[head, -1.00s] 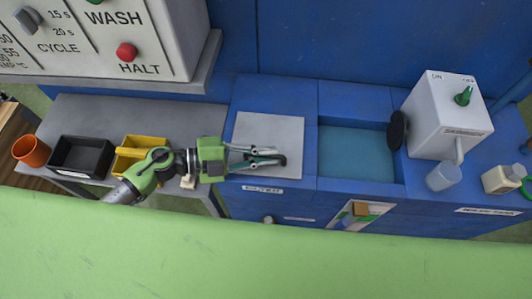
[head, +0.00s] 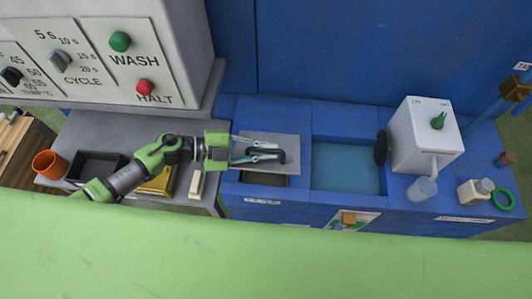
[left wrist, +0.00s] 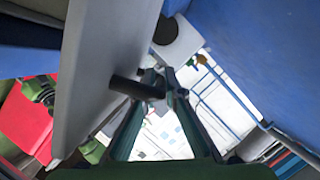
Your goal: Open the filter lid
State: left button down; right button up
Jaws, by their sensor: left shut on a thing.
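The filter lid (head: 262,139) is a grey plate on the blue unit, left of the water basin. Its front edge is raised and a dark opening (head: 264,179) shows below it. My left gripper (head: 280,151) is shut on the lid's black handle (head: 270,153), reaching it from the left. In the left wrist view the lid (left wrist: 105,60) stands steeply at the left, and the dark handle (left wrist: 130,87) runs from it to between the fingertips (left wrist: 166,84). My right gripper is not in view.
A basin of water (head: 346,167) lies right of the lid, with a black oval piece (head: 381,148) at its edge. Black (head: 97,167) and yellow (head: 158,182) trays sit on the left bench.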

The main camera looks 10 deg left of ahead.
pick_arm(q)
jog(key=shift+w+r+p, duration=0.3)
jog(key=shift+w+r, duration=0.2)
jog(key=shift+r, duration=0.2)
jog(key=shift+w+r+n+p, duration=0.35)
jog(key=shift+w+n+p, duration=0.2)
jog(key=shift+p, duration=0.1)
jog(key=shift+f+g, duration=0.1)
jog(key=shift+g, duration=0.2)
jog(key=c, duration=2.4)
grip_release()
jog(key=shift+a, duration=0.3)
jog(key=v, duration=1.1)
jog(key=shift+s+a+r, duration=0.15)
jog(key=shift+a+r, duration=0.05)
jog(key=shift+r, duration=0.05)
jog(key=shift+f, duration=0.1)
